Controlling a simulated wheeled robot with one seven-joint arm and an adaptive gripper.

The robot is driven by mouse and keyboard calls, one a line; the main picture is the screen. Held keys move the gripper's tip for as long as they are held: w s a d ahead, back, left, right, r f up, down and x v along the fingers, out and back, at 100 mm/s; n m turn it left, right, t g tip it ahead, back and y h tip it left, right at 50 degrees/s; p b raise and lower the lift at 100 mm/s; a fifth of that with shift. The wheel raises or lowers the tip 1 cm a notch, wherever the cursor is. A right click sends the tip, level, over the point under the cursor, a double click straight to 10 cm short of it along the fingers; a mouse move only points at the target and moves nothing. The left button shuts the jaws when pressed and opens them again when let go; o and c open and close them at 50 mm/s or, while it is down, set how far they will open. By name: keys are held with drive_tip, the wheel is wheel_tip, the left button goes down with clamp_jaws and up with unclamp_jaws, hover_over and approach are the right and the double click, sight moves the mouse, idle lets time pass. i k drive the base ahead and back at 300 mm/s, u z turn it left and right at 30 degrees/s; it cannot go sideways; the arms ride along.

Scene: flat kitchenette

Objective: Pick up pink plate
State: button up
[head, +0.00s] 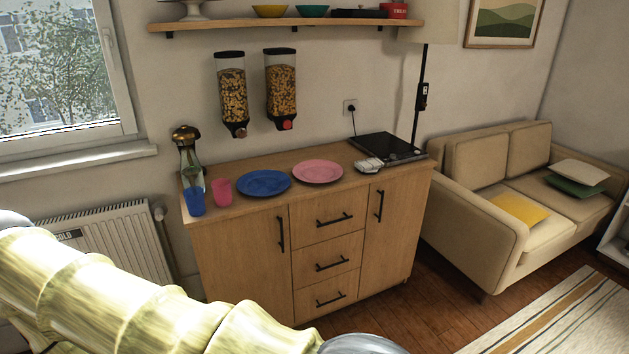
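The pink plate (318,172) lies flat on the wooden counter (350,188), toward the back, in the head view. A blue plate (264,183) lies just to its left, their rims close together. The pink plate looks empty. My arm crosses the lower left of the view, well in front of and below the counter. My gripper is not in view, so its state and what it may hold are hidden.
A white object (368,165) and a black hotplate (388,147) are to the right. Two cereal dispensers (281,88) hang above.

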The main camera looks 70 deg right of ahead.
sight(316, 170)
drive_tip(key=u, duration=0.05)
drive_tip(key=k, duration=0.3)
drive_tip(key=z, duration=2.2)
